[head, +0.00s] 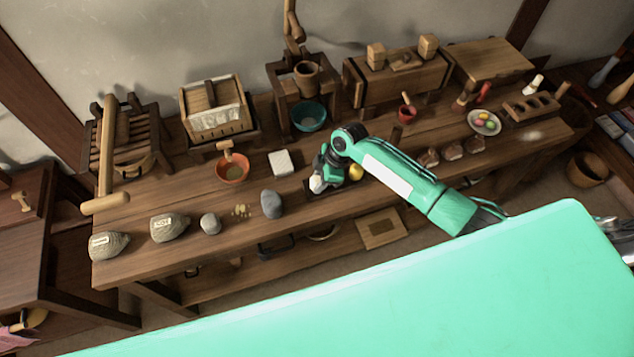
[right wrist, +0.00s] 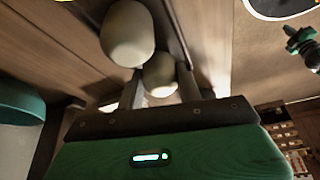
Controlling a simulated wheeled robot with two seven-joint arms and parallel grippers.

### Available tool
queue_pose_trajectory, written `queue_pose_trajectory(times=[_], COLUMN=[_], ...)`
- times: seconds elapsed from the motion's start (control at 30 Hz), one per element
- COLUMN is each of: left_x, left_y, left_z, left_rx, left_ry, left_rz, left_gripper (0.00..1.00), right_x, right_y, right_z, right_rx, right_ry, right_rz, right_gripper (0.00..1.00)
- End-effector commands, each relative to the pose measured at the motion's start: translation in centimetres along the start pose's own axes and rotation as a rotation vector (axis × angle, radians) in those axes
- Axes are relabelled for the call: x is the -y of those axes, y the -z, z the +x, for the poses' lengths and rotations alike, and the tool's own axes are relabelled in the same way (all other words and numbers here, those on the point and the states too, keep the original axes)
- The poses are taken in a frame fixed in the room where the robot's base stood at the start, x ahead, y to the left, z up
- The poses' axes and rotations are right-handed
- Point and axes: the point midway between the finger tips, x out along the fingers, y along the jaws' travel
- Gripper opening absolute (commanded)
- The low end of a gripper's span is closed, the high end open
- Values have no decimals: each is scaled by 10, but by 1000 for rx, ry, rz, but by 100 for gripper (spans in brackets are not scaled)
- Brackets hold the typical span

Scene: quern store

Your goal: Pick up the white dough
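My right gripper (head: 323,172) points down over a small dark tray (head: 341,187) in the middle of the bench. A white dough lump (head: 317,185) shows at its lower left, partly covered by the gripper. A yellow ball (head: 356,172) lies on the tray to the right of the gripper. In the right wrist view my right gripper (right wrist: 162,92) has its two fingers apart, with a small pale round lump (right wrist: 160,72) between them. A larger pale lump (right wrist: 127,35) is just beyond the left finger. I cannot tell whether the fingers touch either lump. My left gripper is out of view.
A white block (head: 281,163) and an orange bowl (head: 232,169) stand left of the tray. A grey stone (head: 271,205) is close at its left. A teal bowl (head: 308,116) is behind. Several brown lumps (head: 451,151) lie to the right. The bench's front right is fairly clear.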

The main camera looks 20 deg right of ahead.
Motion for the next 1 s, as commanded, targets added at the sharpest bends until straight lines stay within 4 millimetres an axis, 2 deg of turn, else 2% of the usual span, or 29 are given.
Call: queue_pose_trajectory(times=[0.27, 0.47, 0.57, 1.0], left_x=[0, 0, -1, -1], left_y=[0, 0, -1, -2], left_z=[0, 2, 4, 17], left_rx=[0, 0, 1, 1], left_ry=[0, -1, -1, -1], left_rz=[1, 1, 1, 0], left_gripper=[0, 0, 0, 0], right_x=[0, -1, -1, -1], right_y=[0, 6, 12, 60], right_z=[-1, -14, -30, -144], right_rx=[0, -2, -1, -1], right_ry=[-1, -3, -5, -4], right_rz=[0, -2, -3, -4], right_gripper=[12, 12, 12, 12])
